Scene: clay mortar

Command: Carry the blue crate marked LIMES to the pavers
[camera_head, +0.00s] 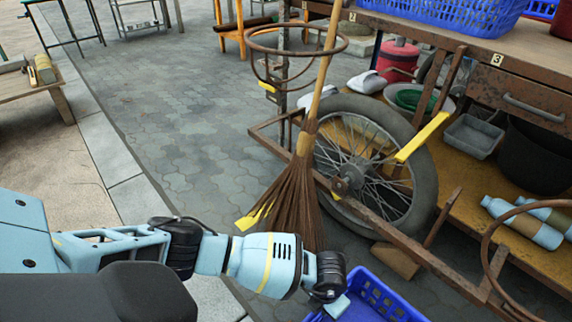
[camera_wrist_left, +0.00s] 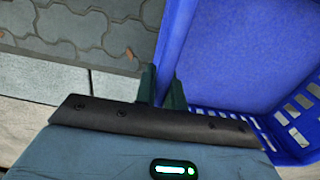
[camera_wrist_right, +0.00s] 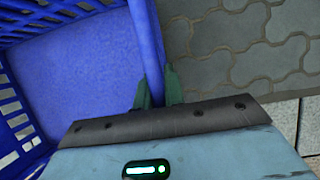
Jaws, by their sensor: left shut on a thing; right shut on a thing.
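A blue crate (camera_head: 378,296) shows in part at the bottom of the head view, over the ground in front of the cart. My left gripper (camera_wrist_left: 162,86) is shut on one wall of the blue crate (camera_wrist_left: 225,60). My right gripper (camera_wrist_right: 158,88) is shut on another wall of the crate (camera_wrist_right: 75,75). The visible part of the crate's inside is empty. No LIMES marking shows on it. Grey interlocking pavers (camera_head: 190,110) cover the ground; they also show beside the crate in both wrist views. My right arm is outside the head view.
A rusty cart with a spoked wheel (camera_head: 370,160) stands at the right, with a broom (camera_head: 300,180) leaning against it. Blue baskets (camera_head: 440,10) sit on its top. Bottles (camera_head: 525,222) lie on its lower shelf. A pale curb (camera_head: 110,150) runs along the left. Open paving lies between.

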